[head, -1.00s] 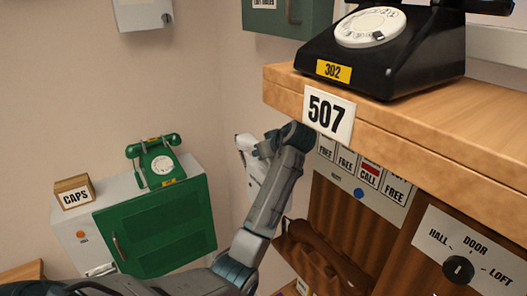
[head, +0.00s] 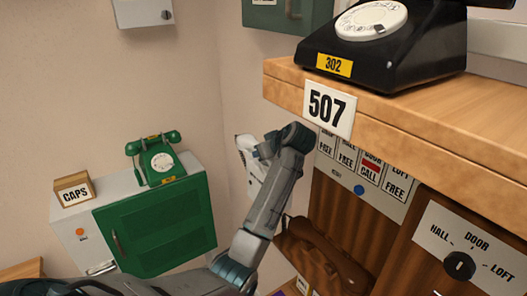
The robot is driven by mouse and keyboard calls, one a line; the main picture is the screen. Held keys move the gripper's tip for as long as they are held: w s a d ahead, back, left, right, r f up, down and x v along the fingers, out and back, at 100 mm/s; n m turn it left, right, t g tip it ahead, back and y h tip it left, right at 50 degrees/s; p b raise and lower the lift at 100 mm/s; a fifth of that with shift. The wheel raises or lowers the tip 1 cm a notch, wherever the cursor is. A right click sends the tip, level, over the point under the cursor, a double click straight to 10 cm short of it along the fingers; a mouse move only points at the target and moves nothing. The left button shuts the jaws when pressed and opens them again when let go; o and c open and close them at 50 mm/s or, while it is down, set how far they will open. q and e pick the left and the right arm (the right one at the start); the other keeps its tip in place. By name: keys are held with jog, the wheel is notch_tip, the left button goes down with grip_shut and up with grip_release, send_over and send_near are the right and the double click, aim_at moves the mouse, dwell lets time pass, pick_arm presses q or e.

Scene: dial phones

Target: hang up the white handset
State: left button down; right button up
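No white handset can be made out for certain. My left arm reaches up from the bottom left, and a pale white-and-grey part (head: 252,165) shows at its far end, partly behind the dark wrist joint. This looks like my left gripper, but its fingers are too small and covered to tell open from shut or whether it holds anything. It is below and left of the wooden shelf (head: 400,128). My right gripper is out of view. A black phone (head: 420,55) labelled 302 stands on the shelf; its top is cut off by the frame.
A green phone (head: 162,161) with its handset on sits on a green-doored cabinet (head: 160,230), beside a CAPS sign (head: 75,192). A 507 plate (head: 329,109) is on the shelf edge. Below are a label panel (head: 350,185), a brown bag-like object (head: 320,255) and a door knob switch (head: 459,265).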

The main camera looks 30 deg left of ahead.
pick_arm(q)
jog(key=shift+f, duration=0.35)
jog(key=c, duration=1)
grip_release()
jog(key=shift+r+b, duration=0.5)
jog(key=shift+b, duration=0.25)
jog(key=shift+s+d+r+b, duration=0.1)
jog(key=shift+s+r+b, duration=0.05)
jog(key=shift+r+b, duration=0.45)
jog(key=shift+s+d+r+b, duration=0.1)
jog(key=shift+r+b, duration=0.4)
jog(key=shift+b, duration=0.05)
jog(key=shift+s+d+r+b, duration=0.3)
jog(key=shift+s+d+b, duration=0.8)
jog(key=shift+s, duration=1.1)
jog(key=shift+s+d+r+b, duration=0.3)
jog(key=shift+s+d+b, duration=0.3)
jog(key=shift+s+d, duration=1.3)
jog(key=shift+s+d+r+b, duration=0.3)
jog(key=shift+s+d+b, duration=0.65)
jog(key=shift+s, duration=1.55)
